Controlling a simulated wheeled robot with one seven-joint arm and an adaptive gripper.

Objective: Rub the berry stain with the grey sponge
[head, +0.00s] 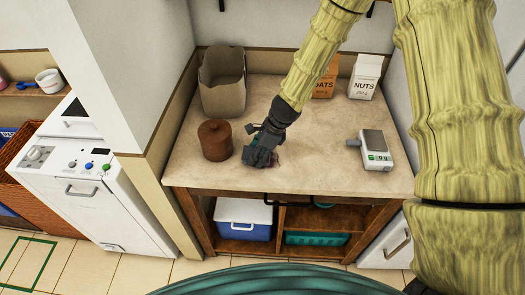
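My gripper (262,157) points down at the front middle of the beige countertop (316,168), low over it or touching it. A small dark reddish patch (276,161) shows at the right edge of the fingers; it may be part of the berry stain, and the rest is hidden behind the gripper. I cannot make out the grey sponge; the dark gripper covers that spot. Whether the fingers are closed on anything is too small and dark to tell.
A tall grey-brown bin (222,82), an oats box (325,84) and a nuts carton (365,78) stand at the back. A scale (376,150) is at the right. The counter between gripper and scale is clear.

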